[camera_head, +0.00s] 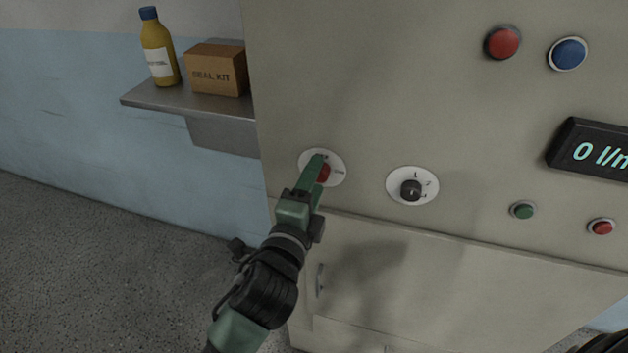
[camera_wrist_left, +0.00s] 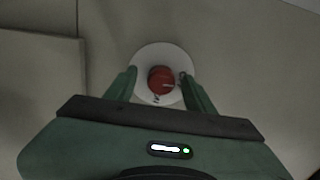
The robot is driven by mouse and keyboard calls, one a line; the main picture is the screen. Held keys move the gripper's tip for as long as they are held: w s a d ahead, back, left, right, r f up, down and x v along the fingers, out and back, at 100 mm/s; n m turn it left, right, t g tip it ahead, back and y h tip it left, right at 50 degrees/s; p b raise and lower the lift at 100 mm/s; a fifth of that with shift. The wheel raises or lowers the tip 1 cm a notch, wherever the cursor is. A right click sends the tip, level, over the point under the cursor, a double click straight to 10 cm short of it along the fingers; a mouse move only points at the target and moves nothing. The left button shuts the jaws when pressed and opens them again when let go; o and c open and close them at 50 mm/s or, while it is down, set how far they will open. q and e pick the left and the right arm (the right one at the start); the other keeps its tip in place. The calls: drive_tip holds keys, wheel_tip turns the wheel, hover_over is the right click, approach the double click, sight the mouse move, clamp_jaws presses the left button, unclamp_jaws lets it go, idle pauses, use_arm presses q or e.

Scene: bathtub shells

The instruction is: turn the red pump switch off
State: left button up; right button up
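The red pump switch (camera_head: 323,173) is a red knob on a round white plate at the lower left of the beige panel. It also shows in the left wrist view (camera_wrist_left: 161,80), with its plate (camera_wrist_left: 148,56) behind it. My left gripper (camera_head: 316,168) is at the switch and partly covers it in the head view. In the left wrist view its green fingers (camera_wrist_left: 159,78) are open, one on each side of the red knob, with a small gap visible on both sides. Contact cannot be made out. My right gripper is not in view.
A black rotary knob (camera_head: 411,190) on a white plate sits right of the switch. Red (camera_head: 502,43), blue (camera_head: 569,54) and small green (camera_head: 522,210) buttons and a display (camera_head: 592,153) reading 0 are further right. A shelf (camera_head: 150,100) with a bottle and box stands left.

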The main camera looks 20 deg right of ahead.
use_arm(q)
drive_tip(key=b+v, duration=0.2)
drive_tip(key=v, duration=0.5)
drive_tip(key=shift+s+a, duration=0.25)
drive_tip(key=shift+s, duration=0.1)
